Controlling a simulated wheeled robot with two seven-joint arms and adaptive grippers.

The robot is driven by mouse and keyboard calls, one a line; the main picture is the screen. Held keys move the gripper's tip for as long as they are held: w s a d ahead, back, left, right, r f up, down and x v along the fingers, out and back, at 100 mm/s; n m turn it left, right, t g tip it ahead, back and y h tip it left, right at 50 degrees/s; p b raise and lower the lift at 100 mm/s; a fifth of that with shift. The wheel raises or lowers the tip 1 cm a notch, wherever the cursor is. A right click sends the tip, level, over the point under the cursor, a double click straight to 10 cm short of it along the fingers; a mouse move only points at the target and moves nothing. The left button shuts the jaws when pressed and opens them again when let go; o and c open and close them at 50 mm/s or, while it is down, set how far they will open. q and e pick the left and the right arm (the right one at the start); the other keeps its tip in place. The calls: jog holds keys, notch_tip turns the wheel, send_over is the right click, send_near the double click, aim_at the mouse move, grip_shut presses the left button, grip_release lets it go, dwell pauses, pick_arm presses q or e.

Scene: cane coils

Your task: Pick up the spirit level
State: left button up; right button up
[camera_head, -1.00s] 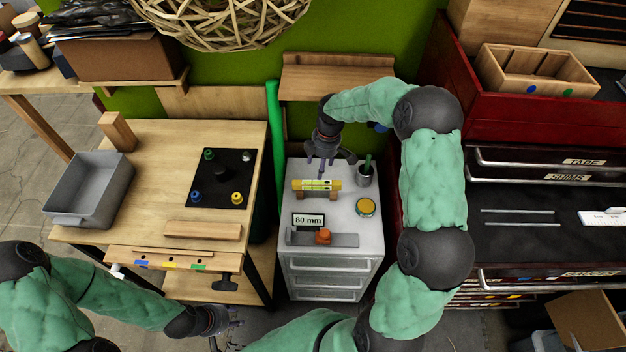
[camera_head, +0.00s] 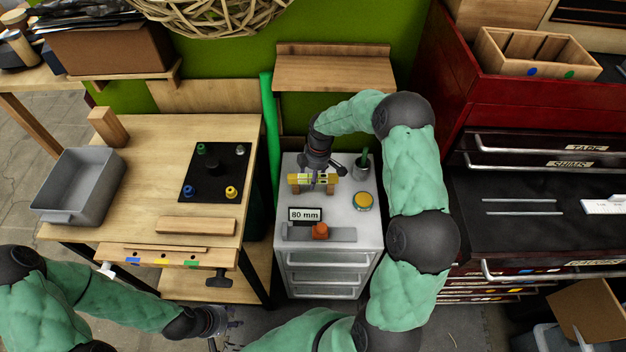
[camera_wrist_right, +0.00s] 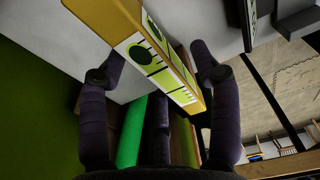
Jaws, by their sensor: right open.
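The spirit level (camera_head: 297,180) is yellow with green vials and a white label. It lies across wooden supports (camera_head: 331,189) on the grey drawer cabinet (camera_head: 357,222). My right gripper (camera_head: 317,178) is open and pointing down at the level's middle in the head view, partly covering it. In the right wrist view the level (camera_wrist_right: 165,58) runs between the two spread dark fingers of my right gripper (camera_wrist_right: 157,52); I see no clear grip on it. My left gripper (camera_head: 218,325) is low at the left, far from the level; its fingers are too small to read.
A green-filled cup (camera_head: 361,170), a yellow-lidded tin (camera_head: 363,201), an "80 mm" sign (camera_head: 305,214) and an orange object (camera_head: 320,231) on a grey bar share the cabinet top. A wooden shelf (camera_head: 335,74) is behind. A red tool chest (camera_head: 448,110) stands right.

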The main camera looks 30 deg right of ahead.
grip_shut()
jog(key=shift+r, duration=0.15)
